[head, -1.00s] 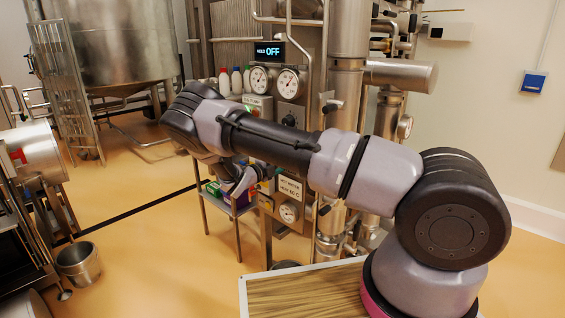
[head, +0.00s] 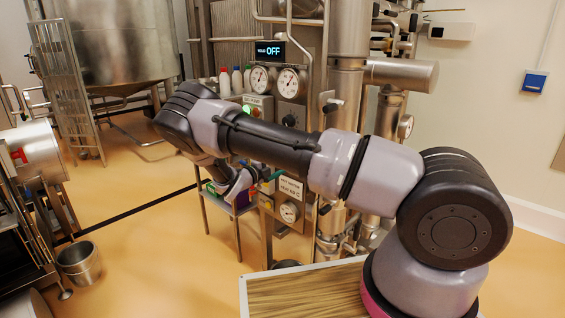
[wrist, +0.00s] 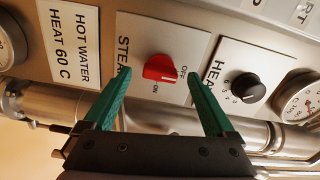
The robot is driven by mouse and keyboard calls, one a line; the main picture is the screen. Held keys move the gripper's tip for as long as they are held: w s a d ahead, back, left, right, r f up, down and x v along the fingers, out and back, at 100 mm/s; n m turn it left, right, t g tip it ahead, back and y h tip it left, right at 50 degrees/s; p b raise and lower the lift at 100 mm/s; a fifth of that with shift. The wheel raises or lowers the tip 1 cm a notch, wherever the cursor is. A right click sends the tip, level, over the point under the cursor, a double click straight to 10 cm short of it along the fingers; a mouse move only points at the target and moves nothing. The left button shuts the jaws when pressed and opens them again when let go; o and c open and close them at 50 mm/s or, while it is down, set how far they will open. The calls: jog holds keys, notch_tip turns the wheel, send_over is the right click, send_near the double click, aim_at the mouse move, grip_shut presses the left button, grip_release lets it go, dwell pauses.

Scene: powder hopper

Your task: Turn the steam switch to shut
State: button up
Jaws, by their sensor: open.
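The steam switch (wrist: 159,68) is a red knob on a pale plate lettered STEA, with OFF at its right and ON below it in the wrist view. I cannot tell for sure which mark it points to. My gripper (wrist: 159,77) is open, its two green fingers pointing at the panel. In the picture the fingertips lie left and right of the red knob, with gaps on both sides. Whether they reach its depth is unclear. In the head view the switch is hidden behind my arm, and a green finger (head: 276,175) shows below the forearm.
A black heat knob (wrist: 245,87) and a gauge (wrist: 301,100) sit to the right. A HOT WATER HEAT 60 C label (wrist: 73,42) is at left. A steel pipe runs below the panel. A HOLD display (head: 270,51) reads OFF.

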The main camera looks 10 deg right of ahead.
jog(key=v, duration=0.8)
jog(key=shift+a, duration=0.2)
jog(key=shift+s, duration=0.15)
